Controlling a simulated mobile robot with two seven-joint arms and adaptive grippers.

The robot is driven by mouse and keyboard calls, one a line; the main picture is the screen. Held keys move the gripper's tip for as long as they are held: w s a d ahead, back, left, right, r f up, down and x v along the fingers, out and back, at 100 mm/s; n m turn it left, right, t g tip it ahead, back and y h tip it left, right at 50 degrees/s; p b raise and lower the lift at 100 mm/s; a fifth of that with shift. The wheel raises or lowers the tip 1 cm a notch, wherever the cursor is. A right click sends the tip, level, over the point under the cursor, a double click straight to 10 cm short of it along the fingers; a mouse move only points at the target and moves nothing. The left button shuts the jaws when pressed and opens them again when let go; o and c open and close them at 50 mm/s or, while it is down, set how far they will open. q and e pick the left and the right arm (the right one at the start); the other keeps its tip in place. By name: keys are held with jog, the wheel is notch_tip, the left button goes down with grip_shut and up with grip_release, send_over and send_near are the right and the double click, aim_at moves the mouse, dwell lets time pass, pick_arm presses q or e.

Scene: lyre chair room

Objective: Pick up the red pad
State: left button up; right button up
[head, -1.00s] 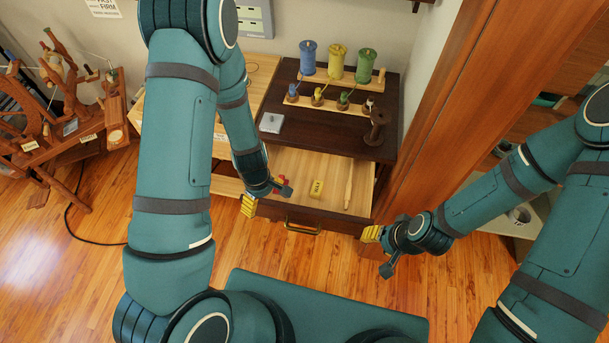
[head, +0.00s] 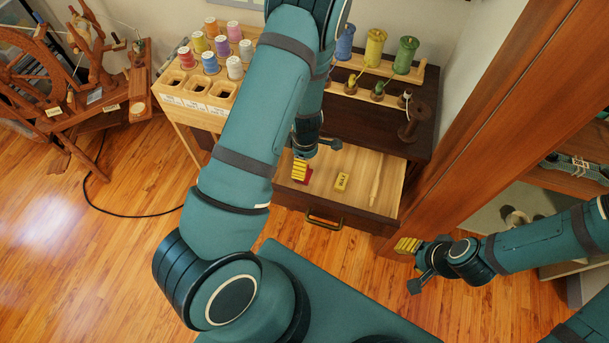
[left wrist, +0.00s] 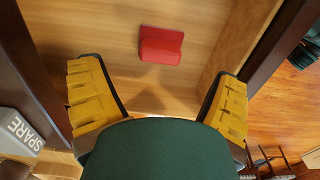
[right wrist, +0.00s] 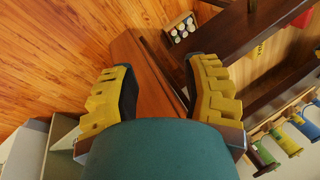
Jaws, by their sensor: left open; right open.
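The red pad (left wrist: 161,46) lies on the wooden floor of the open drawer, in the upper middle of the left wrist view. In the head view only a bit of the red pad (head: 307,177) shows beside my left gripper (head: 301,170). My left gripper (left wrist: 158,105) is open and empty, its yellow fingers spread wide, with the pad ahead of the gap between them. My right gripper (head: 408,246) is off to the right of the drawer, by the wooden cabinet side; its fingers (right wrist: 160,98) are open and empty.
A yellow block (head: 342,182) lies in the drawer (head: 379,190), right of the pad. A dark top with spools (head: 375,48) stands above the drawer. A rack of coloured thread spools (head: 197,92) is at left. A wooden cabinet side (head: 470,110) rises at right.

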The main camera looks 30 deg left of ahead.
pick_arm(q)
jog(key=shift+s+a+f+b, duration=0.1)
jog(key=shift+f+b, duration=0.4)
jog(key=shift+f, duration=1.1)
jog(key=shift+a+f+b, duration=0.1)
jog(key=shift+f+b, duration=0.4)
jog(key=shift+f, duration=1.05)
jog(key=shift+r, duration=0.1)
jog(key=c, duration=1.2)
